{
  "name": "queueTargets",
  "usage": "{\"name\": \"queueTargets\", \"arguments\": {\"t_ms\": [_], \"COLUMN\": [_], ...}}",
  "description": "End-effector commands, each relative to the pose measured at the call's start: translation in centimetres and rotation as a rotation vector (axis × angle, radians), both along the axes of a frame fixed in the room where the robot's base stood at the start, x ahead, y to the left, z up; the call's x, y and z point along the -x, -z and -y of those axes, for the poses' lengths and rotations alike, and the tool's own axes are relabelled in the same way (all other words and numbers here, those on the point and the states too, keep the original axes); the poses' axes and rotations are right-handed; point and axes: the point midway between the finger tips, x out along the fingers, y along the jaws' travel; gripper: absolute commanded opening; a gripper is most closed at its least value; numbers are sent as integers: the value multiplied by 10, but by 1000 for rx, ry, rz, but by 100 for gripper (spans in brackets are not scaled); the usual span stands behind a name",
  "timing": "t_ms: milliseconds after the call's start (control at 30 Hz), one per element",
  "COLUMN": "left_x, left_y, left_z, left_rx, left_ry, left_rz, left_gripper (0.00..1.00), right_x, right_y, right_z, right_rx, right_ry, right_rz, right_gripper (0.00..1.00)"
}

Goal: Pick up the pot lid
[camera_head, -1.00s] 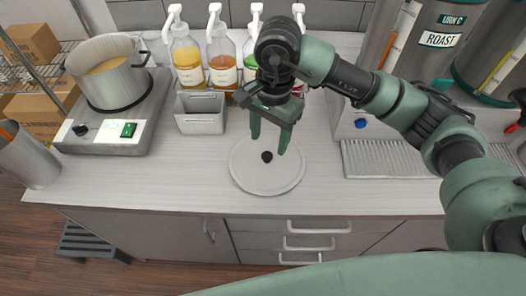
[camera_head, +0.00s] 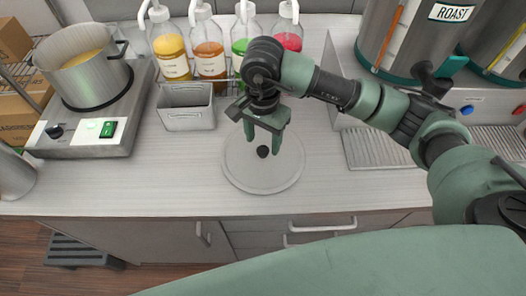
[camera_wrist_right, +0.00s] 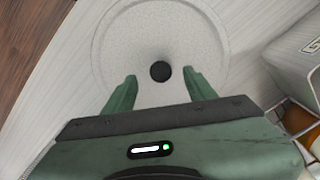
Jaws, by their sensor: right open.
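The pot lid (camera_head: 240,175) is a flat, round, light grey disc with a small black knob (camera_head: 263,151) at its centre. It lies on the counter. My right gripper (camera_head: 262,141) is open above the lid, with its two green fingers pointing down toward the knob. In the right wrist view, the lid (camera_wrist_right: 160,25) fills the upper middle, and the knob (camera_wrist_right: 160,71) shows between the open fingertips and slightly ahead of them (camera_wrist_right: 160,76). Nothing is held. My left gripper is not in view.
A pot (camera_head: 88,75) of yellow liquid stands on a burner (camera_head: 100,140) at left. A grey metal container (camera_head: 186,108) and several pump bottles (camera_head: 171,55) stand behind the lid. Large dispensers (camera_head: 405,40) and a drip tray (camera_head: 380,150) are at right. The counter left of the lid is clear.

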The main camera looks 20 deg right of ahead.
Motion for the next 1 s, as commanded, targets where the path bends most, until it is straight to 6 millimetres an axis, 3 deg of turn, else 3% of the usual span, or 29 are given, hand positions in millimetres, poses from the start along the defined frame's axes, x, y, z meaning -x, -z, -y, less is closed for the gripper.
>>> {"name": "queueTargets", "arguments": {"t_ms": [33, 100, 300, 500, 567, 700, 1000], "left_x": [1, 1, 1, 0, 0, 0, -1], "left_y": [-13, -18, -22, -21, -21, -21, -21], "left_z": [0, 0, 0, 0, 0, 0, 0], "left_rx": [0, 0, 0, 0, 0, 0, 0], "left_ry": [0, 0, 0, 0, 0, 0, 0], "left_rz": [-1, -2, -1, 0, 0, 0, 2], "left_gripper": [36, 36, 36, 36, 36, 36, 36], "right_x": [3, 4, 2, 2, 2, 2, 1], "right_y": [3, 14, 34, 36, 36, 36, 35], "right_z": [0, 0, -1, -1, -1, -1, -1], "right_rx": [1, 1, 0, 0, 0, 1, 0], "right_ry": [1, 1, 0, -1, -1, -1, 0], "right_rz": [-8, -7, -1, 0, 0, -1, 0], "right_gripper": [56, 56, 56, 56, 42, 3, 0]}}
